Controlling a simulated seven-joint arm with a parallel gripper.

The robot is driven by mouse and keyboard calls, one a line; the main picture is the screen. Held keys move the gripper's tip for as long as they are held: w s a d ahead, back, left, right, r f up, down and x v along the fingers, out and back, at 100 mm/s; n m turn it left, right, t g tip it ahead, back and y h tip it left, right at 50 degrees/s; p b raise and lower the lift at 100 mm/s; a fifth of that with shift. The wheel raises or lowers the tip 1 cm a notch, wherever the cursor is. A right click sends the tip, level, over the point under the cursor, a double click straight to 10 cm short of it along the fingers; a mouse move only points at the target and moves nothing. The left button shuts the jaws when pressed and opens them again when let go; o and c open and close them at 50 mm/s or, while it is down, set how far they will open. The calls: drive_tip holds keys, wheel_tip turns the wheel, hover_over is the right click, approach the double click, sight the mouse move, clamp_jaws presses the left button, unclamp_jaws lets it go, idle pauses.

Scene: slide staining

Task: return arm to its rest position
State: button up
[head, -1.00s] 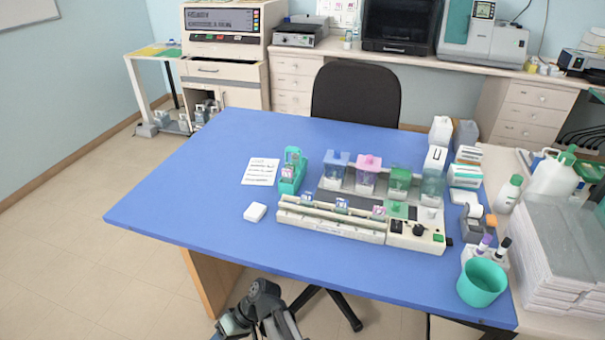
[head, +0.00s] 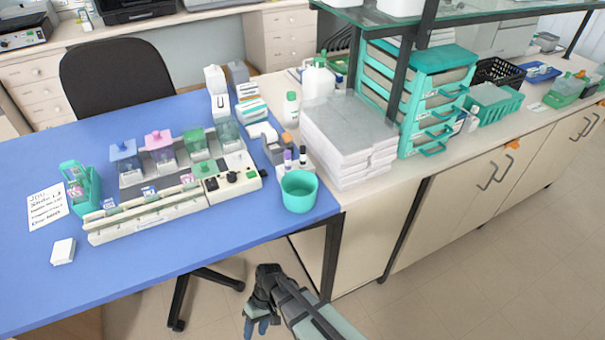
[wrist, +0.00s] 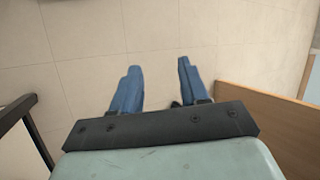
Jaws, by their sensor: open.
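My gripper (wrist: 156,88) is open and empty in the wrist view, its two blue fingers apart over the tiled floor. In the head view my gripper (head: 262,328) hangs in front of the blue table (head: 200,255), below its front edge and apart from it. My arm reaches in from the bottom of the head view. The staining station (head: 165,208) stands on the table with a blue, a pink and a green lidded jar behind its front rail. A teal slide holder (head: 85,185) stands at its left.
A teal cup (head: 298,192) stands near the table's front right corner. A black table leg (head: 333,255) is right of my gripper. A counter (head: 400,190) with stacked white boxes (head: 350,145) and teal drawers (head: 430,90) runs along the right.

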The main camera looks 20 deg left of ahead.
drive_tip(key=w+d+f+m, duration=0.3)
drive_tip(key=d, duration=0.8)
drive_tip(key=w+d+f+m, duration=0.3)
drive_tip(key=w+d, duration=0.1)
drive_tip(key=d, duration=0.7)
drive_tip(key=s+d+f+m, duration=0.1)
drive_tip(key=s+d, duration=0.3)
drive_tip(key=d, duration=0.6)
drive_tip(key=s+d+f+m, duration=0.2)
drive_tip(key=s+d+m, duration=0.2)
drive_tip(key=d, duration=0.6)
drive_tip(key=shift+d+h, duration=0.25)
drive_tip(key=shift+h, duration=0.15)
drive_tip(key=shift+f, duration=0.1)
